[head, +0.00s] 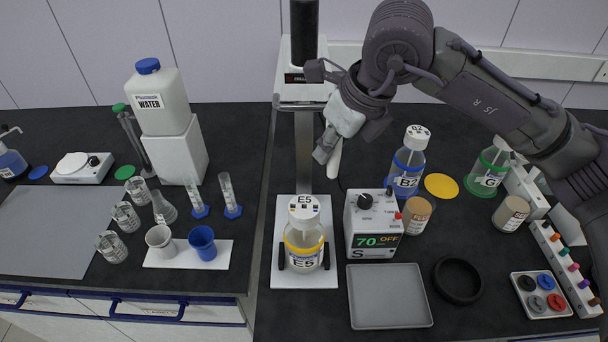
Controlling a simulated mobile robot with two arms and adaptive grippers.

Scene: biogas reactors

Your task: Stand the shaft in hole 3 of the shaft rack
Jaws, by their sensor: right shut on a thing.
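My right gripper (325,152) is shut, high in front of the metal post of the stirrer stand. A short pale rod (335,162), which looks like the shaft, shows beside its fingertips; the rest of it is hidden by the gripper. A long white rack (561,269) with coloured pieces in a row stands at the far right. I cannot tell whether it is the shaft rack, and no hole number is readable. My left gripper is not in view.
Bottle E5 (304,245) stands on the stirrer stand's white base. A control box (373,226), bottles B2 (408,166) and G (487,171), a grey tray (390,297) and a black ring (458,280) crowd the right bench. A water canister (160,101) stands left.

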